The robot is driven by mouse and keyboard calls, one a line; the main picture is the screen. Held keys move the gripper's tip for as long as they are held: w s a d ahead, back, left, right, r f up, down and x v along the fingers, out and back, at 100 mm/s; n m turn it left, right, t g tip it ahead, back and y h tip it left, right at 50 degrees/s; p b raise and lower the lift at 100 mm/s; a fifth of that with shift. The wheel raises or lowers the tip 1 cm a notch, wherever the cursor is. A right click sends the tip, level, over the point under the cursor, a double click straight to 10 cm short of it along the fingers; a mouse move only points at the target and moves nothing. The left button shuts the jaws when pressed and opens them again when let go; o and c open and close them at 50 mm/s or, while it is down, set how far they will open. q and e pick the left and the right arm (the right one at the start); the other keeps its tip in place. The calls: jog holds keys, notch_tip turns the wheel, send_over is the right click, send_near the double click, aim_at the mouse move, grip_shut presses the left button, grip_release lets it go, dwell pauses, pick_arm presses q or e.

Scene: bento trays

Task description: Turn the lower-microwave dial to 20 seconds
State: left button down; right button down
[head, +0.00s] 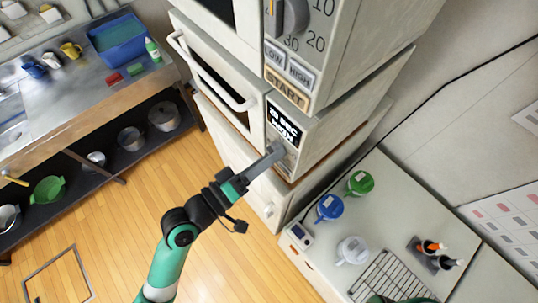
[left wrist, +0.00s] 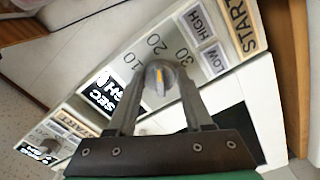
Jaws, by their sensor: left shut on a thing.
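The lower microwave (head: 308,140) is under another microwave in the head view. Its dial (left wrist: 160,72), grey with a yellow mark, shows in the left wrist view beside the labels 10, 20 and 30. The mark runs roughly up and down in that picture; I cannot tell exactly which label it points to. My left gripper (head: 277,152), also in the left wrist view (left wrist: 158,88), is shut on this dial with a finger on each side. The lit display (left wrist: 105,92) shows "SEC" and "HIGH"; its number is not readable. My right gripper is not in view.
The upper microwave (head: 345,35) overhangs just above my left gripper. A white counter (head: 335,265) at right holds a green-lidded jar (head: 360,184), a blue-lidded jar (head: 329,207) and a wire rack (head: 388,276). The wooden floor (head: 130,220) on the left is mostly clear.

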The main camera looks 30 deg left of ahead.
pick_arm(q)
jog(key=shift+c, duration=1.6)
grip_release()
jog(key=b+v, duration=0.1)
jog(key=v, duration=1)
jog(key=shift+s, duration=0.3)
